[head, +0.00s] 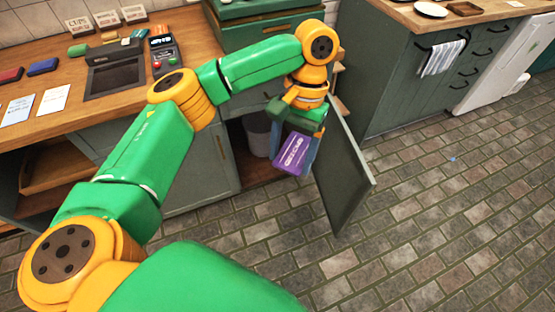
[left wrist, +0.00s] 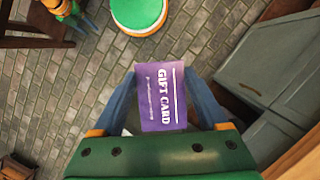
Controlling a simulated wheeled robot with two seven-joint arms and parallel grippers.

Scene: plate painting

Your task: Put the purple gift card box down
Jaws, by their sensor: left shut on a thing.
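The purple gift card box (head: 293,151) is held by my left gripper (head: 290,135) in front of the open cabinet under the counter, above the brick floor. In the left wrist view the purple gift card box (left wrist: 161,98) lies between the two blue fingers, its white "GIFT CARD" print facing the camera. My left gripper (left wrist: 163,100) is shut on it.
An open cabinet door (head: 343,165) stands just right of my left gripper. A pale bin (head: 257,138) is inside the cabinet. The wooden counter (head: 62,78) holds a card terminal (head: 165,52), a register and cards. The brick floor at right is clear.

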